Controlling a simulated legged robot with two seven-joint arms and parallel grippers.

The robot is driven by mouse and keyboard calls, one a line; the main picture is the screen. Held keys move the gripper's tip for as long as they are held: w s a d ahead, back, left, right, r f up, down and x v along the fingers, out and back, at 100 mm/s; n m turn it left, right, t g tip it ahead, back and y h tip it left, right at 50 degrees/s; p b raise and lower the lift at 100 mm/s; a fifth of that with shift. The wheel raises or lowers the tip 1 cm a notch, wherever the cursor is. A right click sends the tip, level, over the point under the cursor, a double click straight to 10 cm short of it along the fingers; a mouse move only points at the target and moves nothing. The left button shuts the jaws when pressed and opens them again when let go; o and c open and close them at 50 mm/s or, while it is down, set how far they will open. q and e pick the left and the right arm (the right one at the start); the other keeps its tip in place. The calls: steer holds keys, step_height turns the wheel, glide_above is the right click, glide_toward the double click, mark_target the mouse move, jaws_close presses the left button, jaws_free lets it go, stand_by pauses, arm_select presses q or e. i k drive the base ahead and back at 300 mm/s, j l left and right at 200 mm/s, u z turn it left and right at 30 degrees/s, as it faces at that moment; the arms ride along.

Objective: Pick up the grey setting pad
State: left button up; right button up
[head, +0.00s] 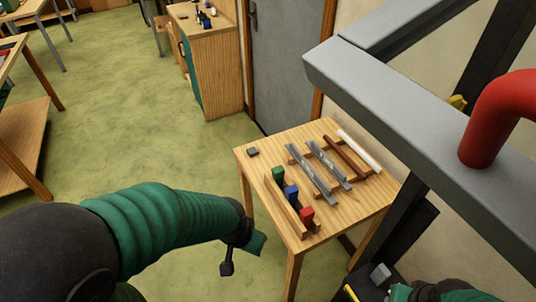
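A small dark grey block (252,151), which looks like the grey setting pad, lies at the back left corner of the small wooden table (262,176). My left gripper (241,256) hangs in front of the table's left side, apart from the pad. Its two fingers look spread, with nothing between them. My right arm's end (425,292) shows only in part at the bottom right edge, and its fingers cannot be made out. A lighter grey block (380,273) is near it; I cannot tell whether it is held.
A rack on the table holds green (278,174), blue (291,194) and red (307,215) blocks. Grey strips (313,172), a brown strip (345,156) and a white rod (359,151) lie right of it. A grey beam frame with a red pipe (488,115) stands at right.

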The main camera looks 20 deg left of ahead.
mark_target(252, 152)
steer(key=i+j, duration=0.1)
steer(key=j, duration=0.5)
steer(key=i+j+z, duration=0.1)
steer(key=j, duration=0.45)
steer(key=i+j, duration=0.15)
steer(key=j, duration=0.45)
steer(key=i+j, duration=0.1)
steer(key=j, duration=0.5)
steer(key=i+j, duration=0.35)
steer(key=i+j+z, duration=0.1)
steer(key=i+j, duration=0.2)
steer(key=j, duration=0.25)
steer(key=i+j+z, duration=0.1)
steer(key=i+j, duration=0.2)
steer(key=j, duration=0.2)
